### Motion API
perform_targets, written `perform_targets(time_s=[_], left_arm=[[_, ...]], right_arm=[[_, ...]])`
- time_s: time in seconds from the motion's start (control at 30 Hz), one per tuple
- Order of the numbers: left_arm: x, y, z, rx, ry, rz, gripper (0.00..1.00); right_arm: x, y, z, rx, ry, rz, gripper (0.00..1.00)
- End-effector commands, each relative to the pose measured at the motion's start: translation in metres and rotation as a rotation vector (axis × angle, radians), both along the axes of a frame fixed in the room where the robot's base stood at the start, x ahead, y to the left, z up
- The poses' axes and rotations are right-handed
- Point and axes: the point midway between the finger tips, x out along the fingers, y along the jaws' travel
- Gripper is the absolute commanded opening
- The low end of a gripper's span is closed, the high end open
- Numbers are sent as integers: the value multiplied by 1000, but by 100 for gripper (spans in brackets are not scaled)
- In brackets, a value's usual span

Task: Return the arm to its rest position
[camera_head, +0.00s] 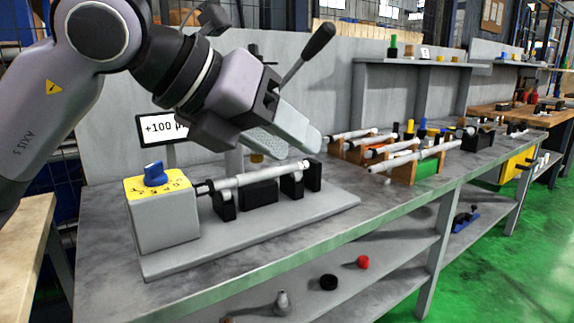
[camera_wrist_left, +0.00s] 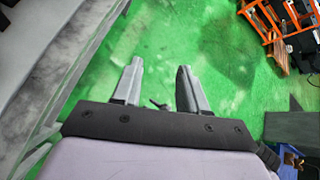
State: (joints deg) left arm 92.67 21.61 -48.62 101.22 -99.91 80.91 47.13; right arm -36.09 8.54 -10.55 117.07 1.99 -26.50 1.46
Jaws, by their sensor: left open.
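My left arm reaches in from the upper left in the head view. The fixture (camera_head: 160,215) has a grey box with a yellow dial face and a blue knob (camera_head: 154,173). A light grey shaft (camera_head: 250,178) lies across its black supports. My right gripper is not in view.
A display reading "+100" (camera_head: 163,128) stands behind the fixture. Several shafts (camera_head: 415,156) lie on orange racks farther along the bench. A lever with a black handle (camera_head: 318,42) rises behind the gripper. A lower shelf holds a red knob (camera_head: 363,262) and a black ring (camera_head: 328,282).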

Motion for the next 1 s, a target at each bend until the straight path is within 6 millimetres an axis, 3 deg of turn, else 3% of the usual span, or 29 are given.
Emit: perform_targets(time_s=[0.03,0.2,0.47,0.77,0.87,1.0], left_arm=[[-6,-11,-16,-56,64,-69,43],[-31,-37,-45,-288,252,-262,43],[-52,-47,-59,-732,521,-409,43],[-30,-14,-79,-1298,800,-315,43],[-14,5,-96,-1481,885,-217,43],[8,36,-135,-1717,993,-26,43]], right_arm=[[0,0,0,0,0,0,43],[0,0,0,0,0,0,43],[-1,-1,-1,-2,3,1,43],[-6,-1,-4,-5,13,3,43],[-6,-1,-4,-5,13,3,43],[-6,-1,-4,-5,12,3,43]])
